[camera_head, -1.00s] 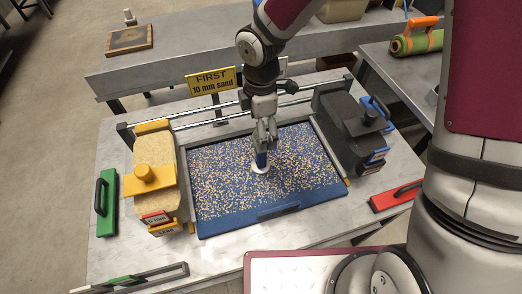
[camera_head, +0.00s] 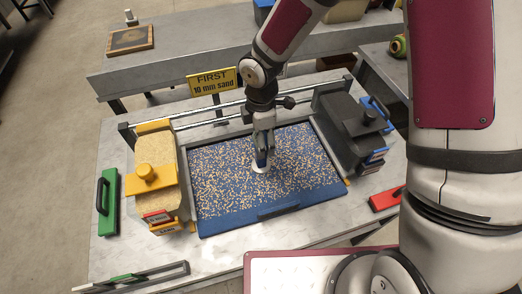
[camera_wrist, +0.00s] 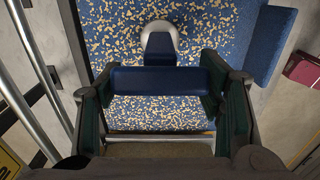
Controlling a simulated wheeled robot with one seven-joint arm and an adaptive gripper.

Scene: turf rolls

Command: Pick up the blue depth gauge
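The blue depth gauge stands on its pale round foot (camera_head: 261,168) on the speckled blue bed, near the middle. In the wrist view its blue crossbar handle (camera_wrist: 155,80) lies between my fingers, with the pale foot beyond it. My gripper (camera_head: 263,148) points down over the gauge and hides much of it in the head view. In the wrist view the fingertips of my gripper (camera_wrist: 160,82) meet both ends of the handle with no clear gap, so it looks shut on it. The foot still appears to rest on the bed.
A yellow-handled sand block (camera_head: 154,180) stands left of the bed (camera_head: 222,226), a dark block (camera_head: 352,128) right. A rail and yellow sign (camera_head: 213,81) stand behind.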

